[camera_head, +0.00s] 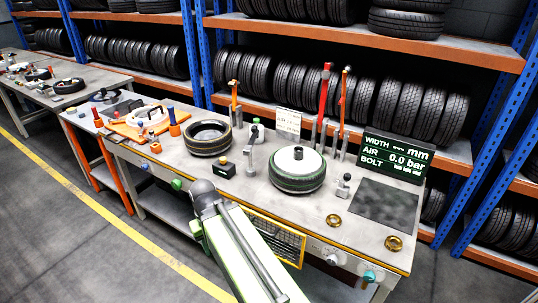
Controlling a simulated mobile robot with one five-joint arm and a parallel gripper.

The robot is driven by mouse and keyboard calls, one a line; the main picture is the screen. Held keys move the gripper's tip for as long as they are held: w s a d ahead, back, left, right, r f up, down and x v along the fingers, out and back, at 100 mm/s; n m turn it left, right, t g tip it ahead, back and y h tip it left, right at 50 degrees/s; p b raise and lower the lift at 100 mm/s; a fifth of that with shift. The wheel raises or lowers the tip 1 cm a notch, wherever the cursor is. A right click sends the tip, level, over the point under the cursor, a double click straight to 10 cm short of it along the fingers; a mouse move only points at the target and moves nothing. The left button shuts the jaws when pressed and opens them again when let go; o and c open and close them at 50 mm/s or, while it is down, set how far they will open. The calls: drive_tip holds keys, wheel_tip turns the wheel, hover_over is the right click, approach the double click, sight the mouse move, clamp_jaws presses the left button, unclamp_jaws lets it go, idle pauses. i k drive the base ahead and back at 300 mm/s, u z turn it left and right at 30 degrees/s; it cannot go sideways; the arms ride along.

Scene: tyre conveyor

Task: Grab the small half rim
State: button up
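No part can be surely told as the small half rim. Two small gold rings lie flat on the workbench (232,183) at its right end, one gold ring (333,220) left of the other (394,243). A green-banded tyre (298,182) lies flat on the bench with a pale disc (298,162) on top. A second black tyre (208,138) lies flat to its left, its centre open. My arm (245,250) reaches up from the bottom edge to a dark rounded joint (203,190) at the bench's front edge. No gripper fingers show.
A display (398,157) reading "AIR 0.0 bar" stands at the back right, behind a dark mat (384,208). Red and orange upright tools (324,92) stand behind the green-banded tyre. A black box (223,170) sits near the front edge. Tyre racks (460,52) close off the back.

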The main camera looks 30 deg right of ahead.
sight(307, 160)
drive_tip(key=u, duration=0.1)
drive_tip(key=i, duration=0.95)
drive_tip(key=z, duration=0.25)
